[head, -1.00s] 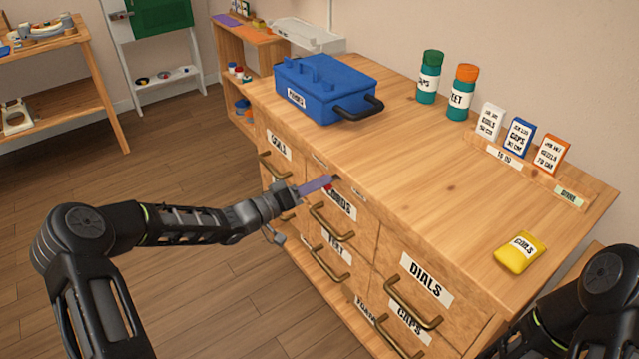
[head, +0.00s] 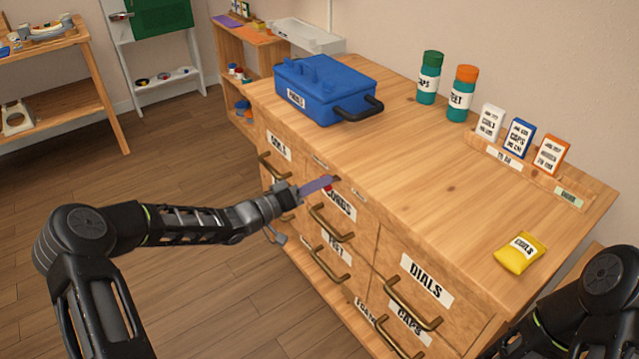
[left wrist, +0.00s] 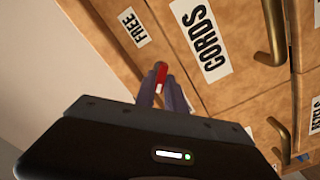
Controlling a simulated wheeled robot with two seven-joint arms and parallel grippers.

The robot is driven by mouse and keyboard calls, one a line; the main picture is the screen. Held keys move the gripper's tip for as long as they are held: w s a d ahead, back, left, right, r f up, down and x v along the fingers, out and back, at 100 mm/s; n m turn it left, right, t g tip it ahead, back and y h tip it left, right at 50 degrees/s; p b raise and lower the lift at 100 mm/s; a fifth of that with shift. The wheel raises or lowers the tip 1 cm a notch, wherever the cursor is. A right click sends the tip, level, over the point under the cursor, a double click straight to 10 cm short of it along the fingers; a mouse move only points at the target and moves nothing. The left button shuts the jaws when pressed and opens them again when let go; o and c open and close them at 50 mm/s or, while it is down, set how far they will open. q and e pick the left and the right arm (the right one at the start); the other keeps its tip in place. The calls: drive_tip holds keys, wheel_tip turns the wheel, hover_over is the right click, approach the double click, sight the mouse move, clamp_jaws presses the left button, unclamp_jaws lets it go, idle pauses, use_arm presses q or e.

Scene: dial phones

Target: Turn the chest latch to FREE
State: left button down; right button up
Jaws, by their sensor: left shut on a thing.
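The chest latch is a small red handle (left wrist: 160,74) with a pale part, on the wooden front beside the CORDS label (left wrist: 211,38) in the left wrist view. A FREE label (left wrist: 133,27) lies up and left of it. My left gripper (left wrist: 162,88) is shut on the latch, its purple-grey fingers on either side. In the head view the left gripper (head: 330,183) reaches the top of the chest front, and its fingers hide most of the latch. My right arm shows at the lower right, but its gripper is not in view.
The wooden chest (head: 420,165) has several brass-handled drawers. On top are a blue toolbox (head: 325,88), two jars, cards in a rack (head: 530,170) and a yellow packet (head: 520,254). Open floor lies left of the chest.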

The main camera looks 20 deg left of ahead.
drive_tip(key=shift+f, duration=0.15)
use_arm(q)
drive_tip(key=shift+s+d+f+m+b, duration=0.1)
drive_tip(key=shift+m+b, duration=2.5)
drive_tip(key=shift+m, duration=0.4)
drive_tip(key=shift+s+d+m+b, duration=0.1)
drive_tip(key=shift+m+b, duration=2.55)
drive_tip(key=shift+m, duration=0.35)
drive_tip(key=shift+s+d+f+m+b, duration=0.1)
drive_tip(key=shift+m+b, duration=2.5)
drive_tip(key=shift+m, duration=0.4)
use_arm(e)
wheel_tip(320, 180, down, 15)
drive_tip(key=w+d, duration=0.1)
drive_tip(key=shift+w+d+f, duration=0.2)
drive_tip(key=shift+w+d, duration=0.1)
use_arm(q)
drive_tip(key=c, duration=1.8)
unclamp_jaws()
drive_tip(key=shift+r, duration=0.1)
drive_tip(key=shift+o, duration=0.2)
